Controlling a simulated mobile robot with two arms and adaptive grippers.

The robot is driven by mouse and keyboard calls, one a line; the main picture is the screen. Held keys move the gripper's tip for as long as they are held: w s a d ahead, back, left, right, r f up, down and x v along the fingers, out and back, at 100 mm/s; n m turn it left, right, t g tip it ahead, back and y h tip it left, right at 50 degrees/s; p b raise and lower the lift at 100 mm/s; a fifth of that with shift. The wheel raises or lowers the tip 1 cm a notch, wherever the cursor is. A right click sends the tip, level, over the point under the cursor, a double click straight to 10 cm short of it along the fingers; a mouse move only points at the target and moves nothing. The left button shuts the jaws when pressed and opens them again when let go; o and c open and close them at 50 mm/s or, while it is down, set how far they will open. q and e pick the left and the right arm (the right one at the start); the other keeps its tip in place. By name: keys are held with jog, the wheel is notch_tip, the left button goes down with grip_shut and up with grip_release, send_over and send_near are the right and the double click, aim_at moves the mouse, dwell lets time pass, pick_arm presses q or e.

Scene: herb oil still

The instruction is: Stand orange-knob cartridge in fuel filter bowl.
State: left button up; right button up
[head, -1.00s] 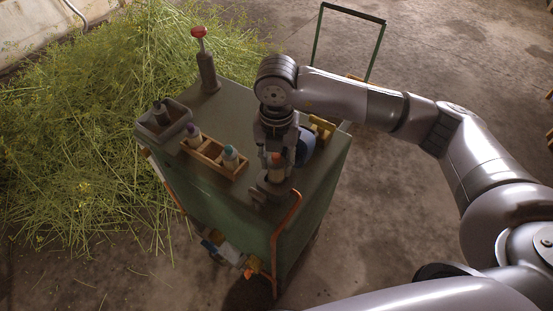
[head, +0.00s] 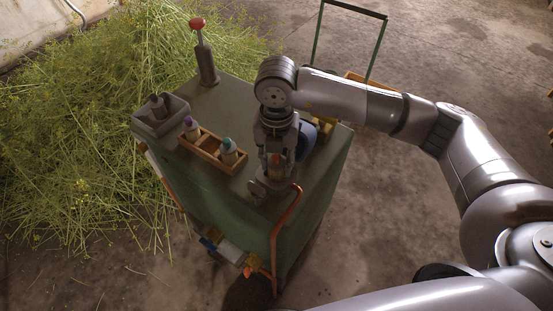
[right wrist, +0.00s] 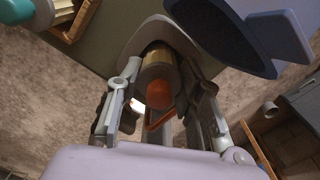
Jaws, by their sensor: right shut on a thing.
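The orange-knob cartridge (head: 276,161) is in my right gripper (head: 276,166), above the near end of the cart top. The right wrist view shows the orange knob (right wrist: 160,96) between the two fingers (right wrist: 160,110), which are shut on the cartridge. The grey fuel filter bowl (head: 268,186) is directly below the cartridge in the head view. Its grey rim (right wrist: 165,30) shows around the cartridge's far end in the right wrist view. The fingers hide part of it, so I cannot tell how deep the cartridge sits. My left gripper is out of view.
A wooden rack (head: 207,148) holds a purple-topped cartridge (head: 190,126) and a teal-topped one (head: 229,151). A grey tray (head: 150,121) and a red-topped pump (head: 206,60) stand farther back. A blue object (head: 306,140) is close to the right of the gripper.

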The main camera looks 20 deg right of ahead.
jog(key=shift+f+b, duration=0.3)
jog(key=shift+f, duration=0.2)
jog(key=o, duration=1.2)
jog(key=shift+o, duration=0.2)
jog(key=shift+r, duration=0.15)
notch_tip(320, 180, up, 12)
jog(key=shift+f, duration=0.15)
